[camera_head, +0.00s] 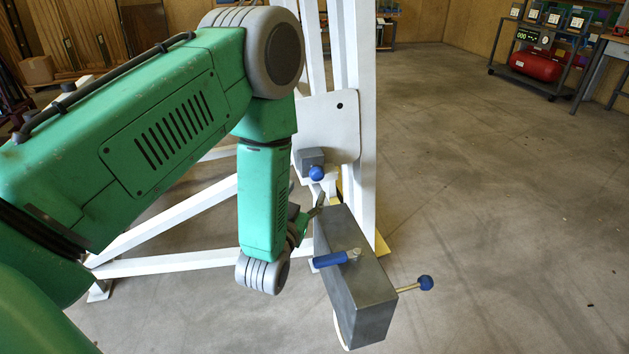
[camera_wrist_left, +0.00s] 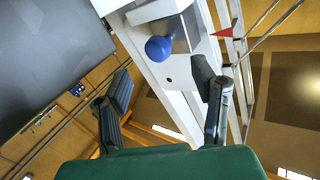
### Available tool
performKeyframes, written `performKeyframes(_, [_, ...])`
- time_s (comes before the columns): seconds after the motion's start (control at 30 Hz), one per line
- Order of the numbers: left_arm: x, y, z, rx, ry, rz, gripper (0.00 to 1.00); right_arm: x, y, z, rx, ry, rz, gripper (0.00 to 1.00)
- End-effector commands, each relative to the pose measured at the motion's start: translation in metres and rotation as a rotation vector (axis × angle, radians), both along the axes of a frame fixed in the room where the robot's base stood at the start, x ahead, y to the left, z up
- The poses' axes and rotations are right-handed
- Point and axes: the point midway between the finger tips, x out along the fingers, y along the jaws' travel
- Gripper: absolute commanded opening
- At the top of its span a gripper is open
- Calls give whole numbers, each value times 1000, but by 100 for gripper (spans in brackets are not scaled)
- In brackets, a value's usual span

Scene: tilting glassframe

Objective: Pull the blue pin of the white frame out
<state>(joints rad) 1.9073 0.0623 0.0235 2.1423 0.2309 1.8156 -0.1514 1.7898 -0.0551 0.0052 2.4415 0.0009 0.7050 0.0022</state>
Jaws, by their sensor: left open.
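The white frame (camera_head: 362,100) stands upright in the middle of the head view. A grey block on its plate carries the blue pin's round knob (camera_head: 317,173); its shaft is hidden. In the left wrist view the knob (camera_wrist_left: 159,48) lies beyond the fingertips, roughly between them in the picture. My left gripper (camera_head: 312,209) is just below the knob in the head view, partly hidden by my wrist. Its two fingers are spread wide with nothing between them in the left wrist view (camera_wrist_left: 166,85). My right gripper is not in view.
A grey box (camera_head: 355,290) with a blue handle (camera_head: 331,260) and a blue-balled lever (camera_head: 426,283) is close right of my gripper. White base beams (camera_head: 170,265) run left. The floor at right is open; a trolley with a red tank (camera_head: 537,66) stands far back.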

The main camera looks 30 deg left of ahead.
Motion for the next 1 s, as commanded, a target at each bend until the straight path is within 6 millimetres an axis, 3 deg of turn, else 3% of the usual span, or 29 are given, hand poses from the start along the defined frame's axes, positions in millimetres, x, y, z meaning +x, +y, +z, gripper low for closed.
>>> performKeyframes(0.1, [25,7,-1,1,-5,0,52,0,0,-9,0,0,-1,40])
performKeyframes(0.3, [56,16,-1,-1,-2,-1,52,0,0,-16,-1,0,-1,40])
performKeyframes(0.5, [68,20,-1,0,1,-1,52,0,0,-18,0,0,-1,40])
performKeyframes(0.77, [69,20,0,1,2,-2,52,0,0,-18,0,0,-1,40])
performKeyframes(0.8, [69,20,0,1,2,-2,45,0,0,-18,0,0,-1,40])
performKeyframes(0.93, [69,20,-1,0,1,-2,0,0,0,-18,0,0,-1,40])
performKeyframes(1.0, [69,20,-1,-1,1,-3,0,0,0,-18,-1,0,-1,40])
